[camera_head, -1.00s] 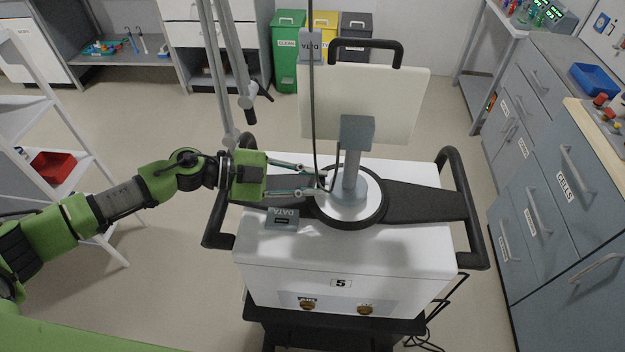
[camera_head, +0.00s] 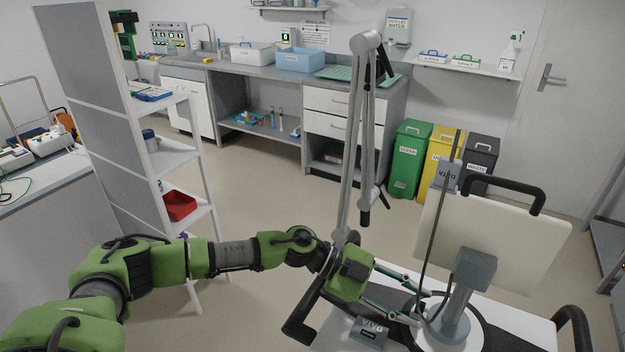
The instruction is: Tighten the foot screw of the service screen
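The service screen's cream panel (camera_head: 490,235) stands with its back to me. Its grey post (camera_head: 458,305) rises from a round grey foot (camera_head: 465,335), partly cut off by the lower edge of the picture. My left gripper (camera_head: 426,306) is at the left side of the foot. Its two thin fingers reach toward the foot with a gap between them. A dark cable loops down by the fingertips. I cannot make out the foot screw there, nor whether the fingers hold anything. My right gripper is not in view.
A DATA box (camera_head: 369,332) sits on the cart below the fingers; another DATA box (camera_head: 446,175) is at the panel's upper left. A jointed grey stand arm (camera_head: 355,150) rises behind my wrist. A white shelf rack (camera_head: 170,158) stands left.

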